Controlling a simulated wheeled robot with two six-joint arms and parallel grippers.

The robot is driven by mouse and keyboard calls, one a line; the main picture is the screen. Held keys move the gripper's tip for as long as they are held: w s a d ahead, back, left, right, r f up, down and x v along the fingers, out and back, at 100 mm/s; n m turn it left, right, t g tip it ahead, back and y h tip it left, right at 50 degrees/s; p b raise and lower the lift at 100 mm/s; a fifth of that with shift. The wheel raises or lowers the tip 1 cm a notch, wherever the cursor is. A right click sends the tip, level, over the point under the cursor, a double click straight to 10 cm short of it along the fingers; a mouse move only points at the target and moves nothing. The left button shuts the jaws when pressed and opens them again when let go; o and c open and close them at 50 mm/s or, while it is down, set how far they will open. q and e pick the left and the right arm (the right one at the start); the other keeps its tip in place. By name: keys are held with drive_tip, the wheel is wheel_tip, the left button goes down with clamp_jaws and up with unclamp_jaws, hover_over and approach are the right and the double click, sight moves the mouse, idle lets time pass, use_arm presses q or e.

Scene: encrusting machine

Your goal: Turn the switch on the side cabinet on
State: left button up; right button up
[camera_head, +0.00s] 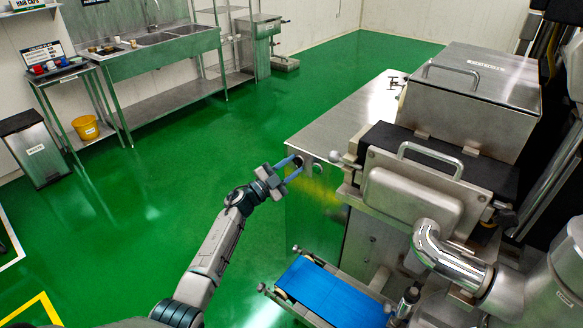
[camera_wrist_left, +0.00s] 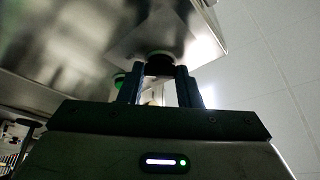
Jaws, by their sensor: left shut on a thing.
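The steel side cabinet (camera_head: 345,118) stands left of the machine, with a flat bare top. Its switch is a small dark knob (camera_head: 298,161) near the top of the cabinet's front face. My left gripper (camera_head: 293,170) reaches it from the left, with its blue-grey fingers shut on the knob. In the left wrist view the dark knob (camera_wrist_left: 158,64) sits between the two finger ends of my left gripper (camera_wrist_left: 159,84). A green round part (camera_wrist_left: 118,78) shows beside the left finger. The knob's exact angle cannot be told. My right gripper is in neither view.
The encrusting machine (camera_head: 475,90) with its steel hopper fills the right side. A blue conveyor belt (camera_head: 325,295) lies below the cabinet front. A sink bench (camera_head: 160,50), a yellow bucket (camera_head: 86,127) and a bin (camera_head: 37,150) stand far left. Green floor between is clear.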

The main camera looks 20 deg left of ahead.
use_arm(q)
drive_tip(key=shift+m+g, duration=0.4)
drive_tip(key=shift+m, duration=0.3)
drive_tip(key=o, duration=1)
drive_tip(key=shift+b+v, duration=1.85)
drive_tip(key=shift+v, duration=3.6)
drive_tip(key=shift+w+f, duration=0.1)
drive_tip(key=shift+f, duration=0.05)
